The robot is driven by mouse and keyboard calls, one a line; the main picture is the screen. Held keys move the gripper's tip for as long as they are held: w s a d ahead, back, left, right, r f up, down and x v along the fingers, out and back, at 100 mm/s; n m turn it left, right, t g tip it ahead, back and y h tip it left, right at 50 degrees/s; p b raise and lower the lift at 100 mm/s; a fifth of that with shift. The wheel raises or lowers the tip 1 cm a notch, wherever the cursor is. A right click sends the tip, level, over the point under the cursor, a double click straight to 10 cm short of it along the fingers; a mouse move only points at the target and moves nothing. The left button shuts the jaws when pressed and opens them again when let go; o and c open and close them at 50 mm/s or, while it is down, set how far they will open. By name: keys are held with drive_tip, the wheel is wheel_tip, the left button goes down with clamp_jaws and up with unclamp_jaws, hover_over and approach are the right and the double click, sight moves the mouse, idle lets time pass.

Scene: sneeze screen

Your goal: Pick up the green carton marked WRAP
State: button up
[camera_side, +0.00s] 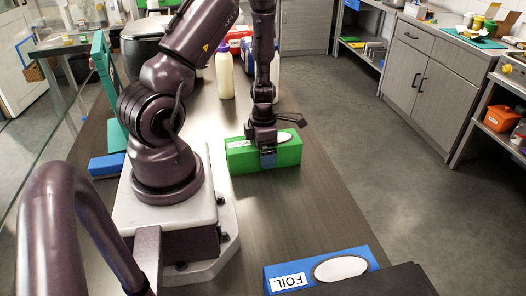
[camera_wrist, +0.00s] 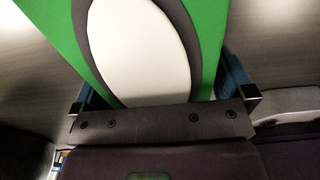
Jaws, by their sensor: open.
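The green carton (camera_side: 244,161) lies on the dark counter in the side view, with a small white label at its left end that is hard to read. My gripper (camera_side: 268,160) points down over its right part, with a finger in front of the carton's near face. In the wrist view, the green carton (camera_wrist: 209,30), with a white oval on top, lies between the two blue fingers of my gripper (camera_wrist: 165,88). The fingers are apart, one on each side of it. Whether they touch it, I cannot tell.
A blue carton marked FOIL (camera_side: 302,271) lies at the near end of the counter. Another blue carton (camera_side: 106,165) lies left of my base. A cream bottle (camera_side: 224,75) stands behind the green carton. The counter right of the green carton is clear up to its edge.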

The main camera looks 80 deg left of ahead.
drive_tip(key=c, duration=1.1)
drive_tip(key=shift+r, duration=0.1)
drive_tip(key=shift+r, duration=0.1)
wheel_tip(320, 180, up, 10)
drive_tip(key=shift+f, duration=0.1)
